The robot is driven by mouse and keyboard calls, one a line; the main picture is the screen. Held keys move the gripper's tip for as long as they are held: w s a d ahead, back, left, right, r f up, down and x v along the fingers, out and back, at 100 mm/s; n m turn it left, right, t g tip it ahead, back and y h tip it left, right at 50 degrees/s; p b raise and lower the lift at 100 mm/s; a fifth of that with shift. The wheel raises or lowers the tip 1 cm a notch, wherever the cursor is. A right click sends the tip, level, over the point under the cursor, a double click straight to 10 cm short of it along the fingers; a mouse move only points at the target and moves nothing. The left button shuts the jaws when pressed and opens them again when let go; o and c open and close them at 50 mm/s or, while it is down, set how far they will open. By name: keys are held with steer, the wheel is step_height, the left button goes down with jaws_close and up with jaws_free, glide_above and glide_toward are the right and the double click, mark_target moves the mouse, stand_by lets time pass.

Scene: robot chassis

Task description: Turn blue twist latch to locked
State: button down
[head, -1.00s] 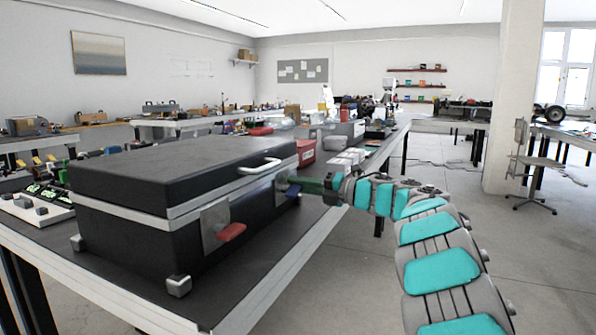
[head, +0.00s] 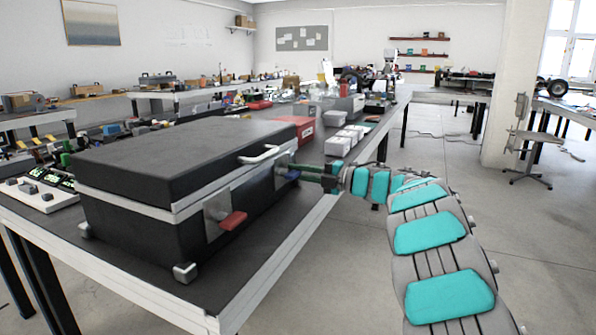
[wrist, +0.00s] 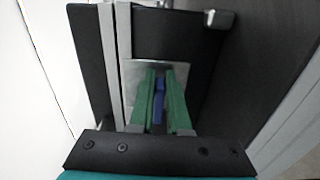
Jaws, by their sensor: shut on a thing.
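The blue twist latch (head: 291,174) sits on a metal plate on the front side of a black case (head: 140,235), near its right end. In the wrist view the blue latch (wrist: 158,98) is a narrow bar lying lengthwise between my green fingers. My gripper (wrist: 161,78) is shut on it, a finger on each side, with the metal plate (wrist: 140,70) behind. In the head view my gripper (head: 303,170) reaches the latch from the right. A red latch (head: 233,221) sticks out from another plate further left on the same side.
The case stands on a dark table with a pale edge (head: 270,275). A white handle (head: 258,154) juts from the lid between the latches. A red bin (head: 305,130) and white boxes (head: 340,145) stand behind the case. Open floor lies to the right.

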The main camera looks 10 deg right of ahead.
steer(key=c, duration=0.9)
jaws_free()
steer(key=shift+b+v, duration=0.55)
steer(key=shift+v, duration=3.35)
